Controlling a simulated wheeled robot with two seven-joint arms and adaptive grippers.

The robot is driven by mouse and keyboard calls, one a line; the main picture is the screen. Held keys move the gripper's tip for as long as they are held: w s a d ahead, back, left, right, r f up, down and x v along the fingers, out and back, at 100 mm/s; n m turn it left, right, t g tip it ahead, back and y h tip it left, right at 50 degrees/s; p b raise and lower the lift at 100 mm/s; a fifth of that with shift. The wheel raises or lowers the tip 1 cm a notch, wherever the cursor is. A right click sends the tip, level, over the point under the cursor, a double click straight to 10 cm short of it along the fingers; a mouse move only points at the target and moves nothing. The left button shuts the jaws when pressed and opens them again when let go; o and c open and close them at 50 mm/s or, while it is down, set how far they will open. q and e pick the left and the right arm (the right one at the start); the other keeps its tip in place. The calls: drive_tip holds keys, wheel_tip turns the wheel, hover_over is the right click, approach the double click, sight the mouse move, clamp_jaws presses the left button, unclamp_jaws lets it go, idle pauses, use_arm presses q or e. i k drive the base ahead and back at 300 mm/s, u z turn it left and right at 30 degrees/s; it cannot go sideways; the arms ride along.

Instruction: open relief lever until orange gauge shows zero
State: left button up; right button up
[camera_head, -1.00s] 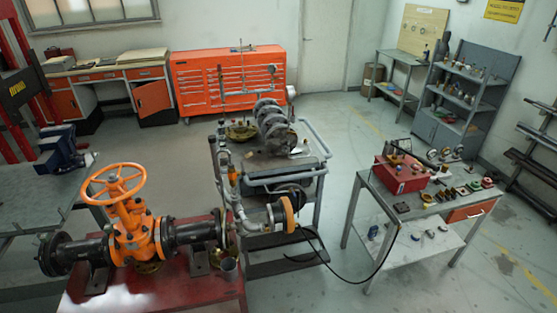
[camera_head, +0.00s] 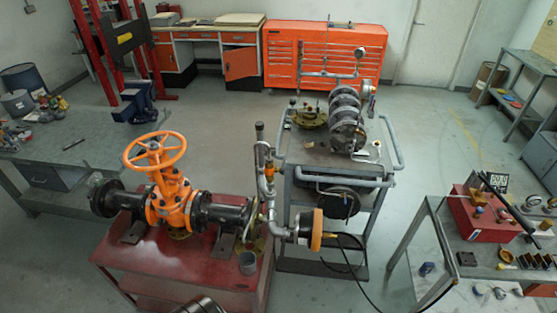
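The orange-rimmed gauge (camera_head: 316,230) is at the right end of the grey pipe branch, beside the cart. It is seen nearly edge-on, so its dial and reading are hidden. A small orange part (camera_head: 269,171), possibly the relief lever, is on the upright pipe above it; its exact shape is too small to tell. The orange gate valve (camera_head: 170,200) with its orange handwheel (camera_head: 154,151) is on the black flanged pipe at the left. Neither gripper can be made out. A grey metal piece at the bottom edge may be part of my arm.
The pipework is on a red stand (camera_head: 130,259). A grey cart (camera_head: 325,160) with a bearing assembly stands just behind it. A grey workbench (camera_head: 70,145) is at left, and a table with a red box (camera_head: 480,214) at right. A black hose hangs by the gauge.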

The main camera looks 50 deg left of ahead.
sight(282, 169)
drive_tip(key=u, duration=0.6)
drive_tip(key=i, duration=0.65)
drive_tip(key=u, duration=1.15)
drive_tip(key=i, duration=0.25)
drive_tip(key=u, duration=0.15)
